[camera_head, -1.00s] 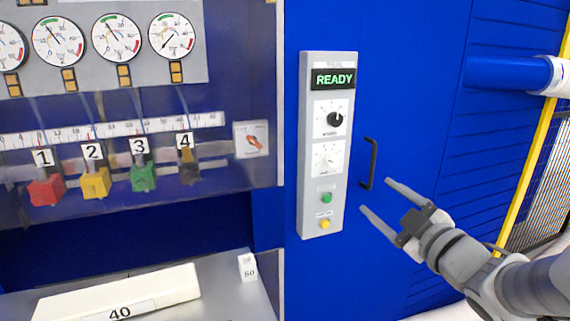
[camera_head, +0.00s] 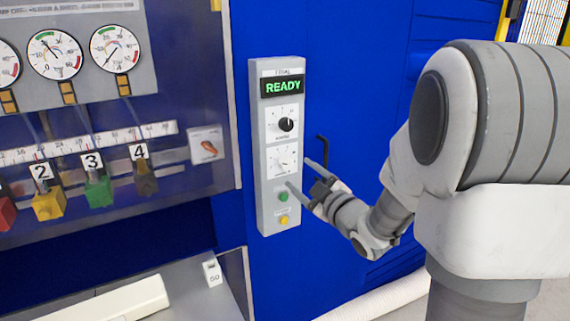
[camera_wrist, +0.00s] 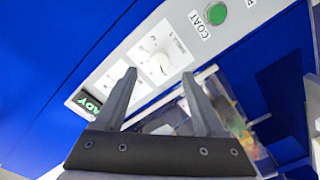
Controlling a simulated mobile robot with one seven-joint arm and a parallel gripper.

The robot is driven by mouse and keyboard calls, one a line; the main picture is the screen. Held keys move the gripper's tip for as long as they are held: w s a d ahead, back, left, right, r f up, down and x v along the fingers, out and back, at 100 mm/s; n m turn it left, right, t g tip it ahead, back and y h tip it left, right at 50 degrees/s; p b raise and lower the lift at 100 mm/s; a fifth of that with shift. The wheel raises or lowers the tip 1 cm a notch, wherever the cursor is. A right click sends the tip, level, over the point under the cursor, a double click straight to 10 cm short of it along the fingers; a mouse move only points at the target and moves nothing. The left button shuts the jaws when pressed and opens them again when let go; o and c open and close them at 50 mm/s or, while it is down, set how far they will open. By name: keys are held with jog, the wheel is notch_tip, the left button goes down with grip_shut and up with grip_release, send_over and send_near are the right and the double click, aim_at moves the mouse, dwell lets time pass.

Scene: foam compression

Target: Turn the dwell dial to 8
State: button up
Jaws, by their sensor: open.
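The grey control panel (camera_head: 265,205) stands on the blue wall with a lit READY display (camera_head: 283,86). Below it are a black knob (camera_head: 286,124) and a lower white dial (camera_head: 283,163), each on a white scale plate. Their small labels are too blurred to read, so I cannot tell which is the dwell dial or its setting. My gripper (camera_head: 303,177) is open and empty, close to the panel at about the white dial's height. In the wrist view the white dial (camera_wrist: 160,66) appears between the fingertips (camera_wrist: 158,80), apart from them. The black knob is hidden there.
A green button (camera_head: 283,197) and a yellow button (camera_head: 284,219) sit below the dials. A black handle (camera_head: 322,150) is right of the panel, close to my fingers. A gauge board with numbered coloured valves (camera_head: 98,190) is at left. A white block (camera_head: 125,301) lies on the shelf.

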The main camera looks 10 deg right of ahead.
aim_at(288, 164)
jog(key=x, duration=0.5)
jog(key=shift+w+a, duration=0.15)
jog(key=shift+w, duration=0.2)
grip_shut()
